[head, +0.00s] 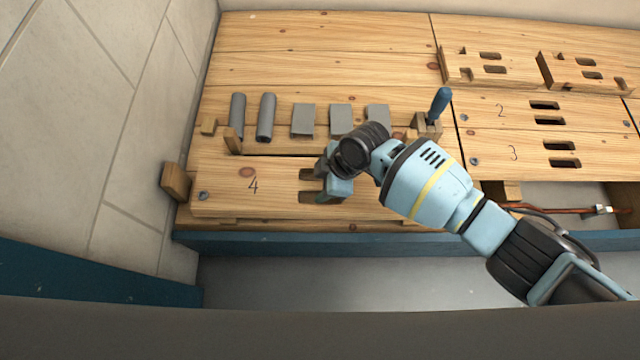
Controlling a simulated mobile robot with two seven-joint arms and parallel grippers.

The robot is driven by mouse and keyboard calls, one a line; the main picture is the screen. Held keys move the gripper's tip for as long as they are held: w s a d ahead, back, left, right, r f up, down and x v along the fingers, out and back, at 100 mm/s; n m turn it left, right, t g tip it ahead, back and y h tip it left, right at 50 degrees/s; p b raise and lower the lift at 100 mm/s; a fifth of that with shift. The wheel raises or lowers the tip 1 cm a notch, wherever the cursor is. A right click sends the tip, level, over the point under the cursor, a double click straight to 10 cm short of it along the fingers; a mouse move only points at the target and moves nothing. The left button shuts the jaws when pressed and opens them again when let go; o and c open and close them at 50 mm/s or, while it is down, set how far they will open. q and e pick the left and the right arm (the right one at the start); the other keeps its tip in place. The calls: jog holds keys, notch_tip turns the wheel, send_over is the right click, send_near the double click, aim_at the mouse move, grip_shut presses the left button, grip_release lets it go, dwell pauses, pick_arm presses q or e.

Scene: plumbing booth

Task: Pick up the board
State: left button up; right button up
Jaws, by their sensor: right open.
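A wooden board (225,190) marked 4 lies flat at the front left of the wooden bench, with dark slots near its middle. My right gripper (322,185) is over these slots, its arm coming in from the right. Its jaws are open and point down at the slotted part; the wrist hides part of the board's right half. I cannot tell whether the fingers touch the board or enter a slot. My left gripper is not in view.
Grey pipe pieces (266,117) and flat grey pieces (304,119) stand behind the board. A blue-handled tool (439,104) stands right of them. A tiled wall (100,120) bounds the left.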

jog(key=shift+c, duration=0.4)
grip_shut()
jog(key=shift+r, duration=0.2)
jog(key=shift+r+p, duration=0.45)
jog(key=shift+r, duration=0.2)
notch_tip(320, 180, up, 3)
jog(key=shift+r+p, duration=0.1)
jog(key=shift+p, duration=0.85)
jog(key=p, duration=0.5)
send_over(381, 211)
jog(key=shift+r, duration=0.4)
jog(key=shift+s+d, duration=0.35)
jog(key=shift+d, duration=0.35)
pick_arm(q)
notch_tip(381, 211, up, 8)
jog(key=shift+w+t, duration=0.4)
